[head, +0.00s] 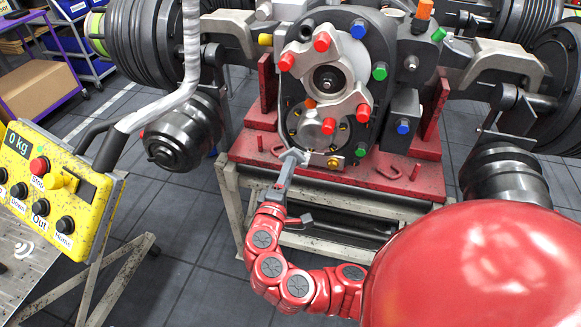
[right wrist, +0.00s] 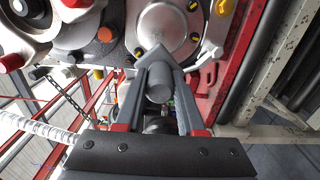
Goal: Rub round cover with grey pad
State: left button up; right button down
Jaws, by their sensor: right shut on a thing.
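The round cover (head: 311,130) is a silvery metal disc low on the front of the dark axle housing. It also shows at the top of the right wrist view (right wrist: 168,30). My right gripper (head: 287,168) is just below and left of the cover, pointing up at it. It is shut on the grey pad (head: 294,156), a small light-grey piece at the fingertips. In the right wrist view a grey round piece (right wrist: 159,84) sits between the fingers, whose tips overlap the cover's lower edge. I cannot tell whether the pad touches the cover. My left gripper is out of view.
Red, green, blue and yellow capped fittings stick out around the housing, with a red cap (head: 328,126) over the cover. A red stand (head: 375,180) lies below. A yellow control panel (head: 62,185) stands at the left. Open tiled floor lies between the panel and the stand.

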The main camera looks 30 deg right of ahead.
aim_at(296, 150)
jog(key=shift+d, duration=0.1)
dwell(0.5)
jog(key=shift+w+d+r+p, duration=0.25)
jog(key=shift+w+d+p, duration=0.15)
jog(key=shift+d, duration=0.2)
jog(key=x, duration=0.2)
jog(key=r+p+x, duration=0.1)
jog(key=x, duration=0.1)
jog(key=shift+w+d, duration=0.1)
jog(key=shift+d, duration=0.2)
jog(key=shift+w+d, duration=0.2)
jog(key=shift+x, duration=1.1)
